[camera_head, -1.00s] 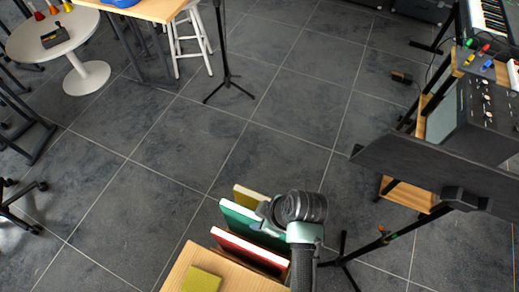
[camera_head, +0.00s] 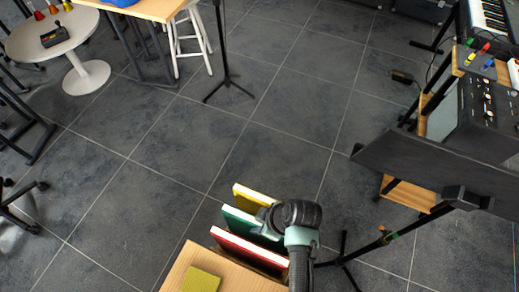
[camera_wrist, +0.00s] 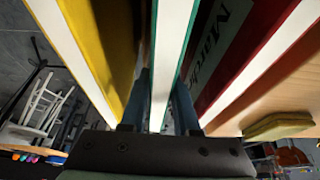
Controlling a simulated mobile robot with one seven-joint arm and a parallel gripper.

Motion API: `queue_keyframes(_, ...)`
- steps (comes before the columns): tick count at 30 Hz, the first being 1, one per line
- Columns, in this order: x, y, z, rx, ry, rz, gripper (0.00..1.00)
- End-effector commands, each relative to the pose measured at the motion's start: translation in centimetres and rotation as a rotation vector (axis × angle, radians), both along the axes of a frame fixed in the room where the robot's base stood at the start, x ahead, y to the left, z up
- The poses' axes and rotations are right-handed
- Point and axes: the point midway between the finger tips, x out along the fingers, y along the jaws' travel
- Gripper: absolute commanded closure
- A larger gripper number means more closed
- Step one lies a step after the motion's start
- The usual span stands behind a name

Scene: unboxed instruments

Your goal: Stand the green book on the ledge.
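The green book (camera_head: 252,226) stands upright between a yellow book (camera_head: 258,198) and a red book (camera_head: 248,250) at the far end of a pale wooden surface (camera_head: 182,272), perhaps the ledge. My gripper (camera_wrist: 162,98) is at the green book's right end in the head view. In the wrist view its two fingers lie on either side of the green book (camera_wrist: 168,60), with the white page edges between them, and it looks shut on the book. The book's lower edge is hidden, so I cannot tell what it rests on.
A small olive-yellow block (camera_head: 202,280) lies on the wood near the red book. A black music stand (camera_head: 440,170) rises close on the right of my arm. Grey tiled floor (camera_head: 180,150) beyond the books is open.

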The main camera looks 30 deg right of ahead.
Motion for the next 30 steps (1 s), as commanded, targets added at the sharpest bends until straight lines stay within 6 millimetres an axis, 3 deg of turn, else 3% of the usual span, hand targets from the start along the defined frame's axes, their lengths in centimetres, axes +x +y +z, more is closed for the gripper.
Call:
queue_keyframes(1,0.0,0.0,0.0,0.000,0.000,0.000,0.60)
queue_keyframes(4,0.0,0.0,0.0,0.001,0.001,0.000,0.43)
queue_keyframes(17,0.0,-0.1,0.6,-0.001,-0.001,-0.002,0.43)
queue_keyframes(30,-2.6,-2.4,9.4,-0.002,-0.003,0.000,0.43)
